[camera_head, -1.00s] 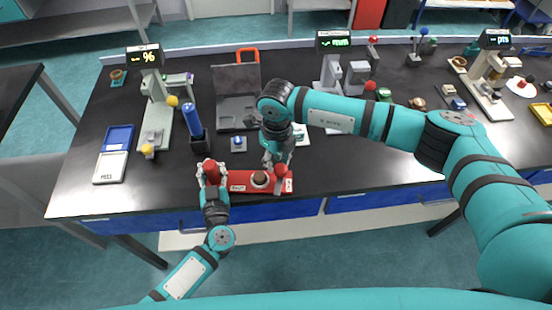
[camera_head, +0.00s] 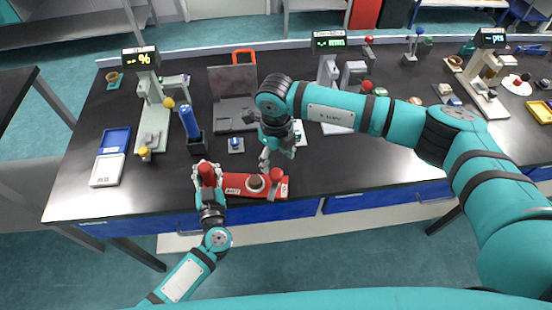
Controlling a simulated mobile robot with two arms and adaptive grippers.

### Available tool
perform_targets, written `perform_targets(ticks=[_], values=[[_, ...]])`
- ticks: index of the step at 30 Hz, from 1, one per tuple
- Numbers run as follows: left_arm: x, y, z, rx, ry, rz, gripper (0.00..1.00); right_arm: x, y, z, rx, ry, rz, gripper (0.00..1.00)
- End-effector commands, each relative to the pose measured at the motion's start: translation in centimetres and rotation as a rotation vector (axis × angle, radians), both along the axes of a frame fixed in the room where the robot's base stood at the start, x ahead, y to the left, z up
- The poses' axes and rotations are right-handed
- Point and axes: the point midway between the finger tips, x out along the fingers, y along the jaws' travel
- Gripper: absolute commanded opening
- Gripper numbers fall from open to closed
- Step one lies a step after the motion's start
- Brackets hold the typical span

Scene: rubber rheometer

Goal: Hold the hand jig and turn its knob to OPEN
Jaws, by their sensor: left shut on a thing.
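The hand jig is a red bar (camera_head: 232,184) lying along the front edge of the black table. It carries a round brown piece (camera_head: 256,183) and, at its right end, a red knob (camera_head: 277,174). My left gripper (camera_head: 207,174) is shut on the red handle at the jig's left end. The knob's markings are too small to read.
A blue cylinder in a black stand (camera_head: 190,122), a small block with a blue knob (camera_head: 236,145) and an open grey case (camera_head: 233,100) stand behind the jig. A blue and white tray (camera_head: 107,170) lies at left. The table front right of the jig is clear.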

Motion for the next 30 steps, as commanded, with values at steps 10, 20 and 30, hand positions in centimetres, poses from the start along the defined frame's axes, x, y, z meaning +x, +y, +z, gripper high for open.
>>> perform_targets(ticks=[10, 20, 30], values=[[0.0, 0.1, -0.1, 0.004, 0.002, 0.001, 0.0, 0.1, 0.0, 2.6, 0.001, -0.002, 0.001, 0.57], [0.0, -0.1, 0.0, 0.001, 0.0, -0.001, 0.0, 0.1, 0.1, 5.0, 0.002, -0.002, 0.001, 0.57], [0.0, -0.1, 0.1, 0.0, -0.001, -0.001, 0.0, 0.1, 0.1, 7.4, 0.002, -0.002, 0.001, 0.57]])
